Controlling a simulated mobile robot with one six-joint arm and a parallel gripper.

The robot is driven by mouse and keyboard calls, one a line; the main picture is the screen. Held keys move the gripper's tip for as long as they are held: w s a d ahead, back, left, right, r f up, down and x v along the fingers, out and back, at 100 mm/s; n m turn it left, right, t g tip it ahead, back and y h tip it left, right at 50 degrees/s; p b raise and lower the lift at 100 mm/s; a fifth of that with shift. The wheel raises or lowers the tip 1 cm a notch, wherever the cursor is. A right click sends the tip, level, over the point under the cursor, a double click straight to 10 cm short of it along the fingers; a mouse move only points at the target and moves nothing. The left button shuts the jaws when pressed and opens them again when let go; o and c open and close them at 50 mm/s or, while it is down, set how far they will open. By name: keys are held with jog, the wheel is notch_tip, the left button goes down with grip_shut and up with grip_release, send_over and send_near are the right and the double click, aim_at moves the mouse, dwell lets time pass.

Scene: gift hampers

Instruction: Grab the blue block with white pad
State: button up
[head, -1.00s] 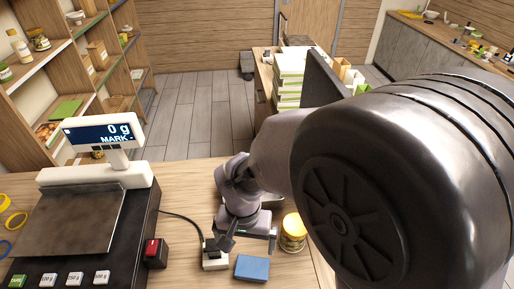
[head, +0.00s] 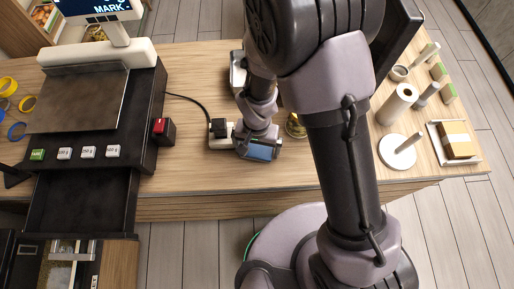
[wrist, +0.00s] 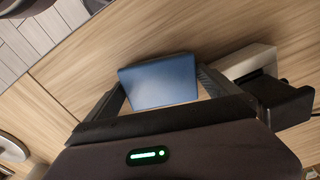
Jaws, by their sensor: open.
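The blue block (head: 259,153) lies flat on the wooden table near its front edge, partly covered by my gripper (head: 258,142). In the wrist view the blue block (wrist: 160,84) sits between the two spread fingers of my gripper (wrist: 162,78). A thin strip of wood shows beside the block near the right finger. The fingers are open and not closed on it. I cannot make out a white pad on the block.
A white socket (head: 219,134) with a black plug stands close left of the block; it shows near the right finger in the wrist view (wrist: 248,62). A jar (head: 294,126) stands to the right. A scale (head: 85,105) is at the left, a paper roll (head: 397,105) at the right.

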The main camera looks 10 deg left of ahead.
jog(key=shift+c, duration=0.4)
jog(key=c, duration=1)
jog(key=shift+r, duration=0.15)
jog(key=shift+c, duration=0.2)
